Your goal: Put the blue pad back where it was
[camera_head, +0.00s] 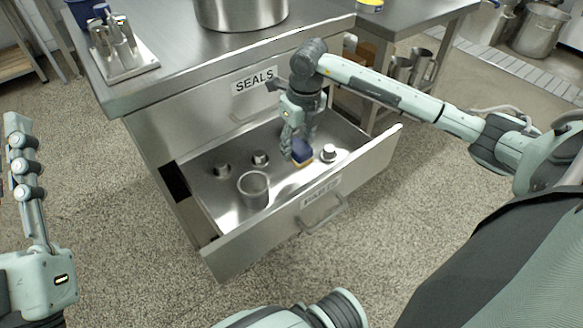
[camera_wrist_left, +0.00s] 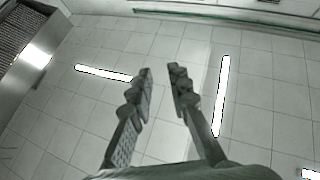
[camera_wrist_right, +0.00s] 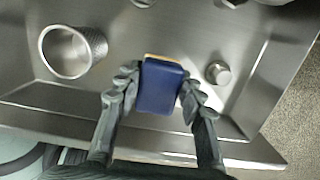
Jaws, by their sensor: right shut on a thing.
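The blue pad (camera_head: 302,152), a small block with a yellowish layer on its lower side, is inside the open lower drawer (camera_head: 218,196). My right gripper (camera_head: 299,150) reaches down into the drawer and is shut on the pad. In the right wrist view the blue pad (camera_wrist_right: 160,86) sits between both fingers of the right gripper (camera_wrist_right: 158,88). Whether the pad touches the drawer floor I cannot tell. My left gripper (camera_wrist_left: 160,85) is open and empty, with floor-like tiles or ceiling panels behind it. In the head view its fingers point up at the left edge.
In the drawer stand a metal cup (camera_head: 254,189) and several small metal pieces, one (camera_head: 329,152) just right of the pad. The closed drawer labelled SEALS (camera_head: 253,83) is above. A metal pot (camera_head: 240,12) and a metal stand (camera_head: 120,52) are on the countertop.

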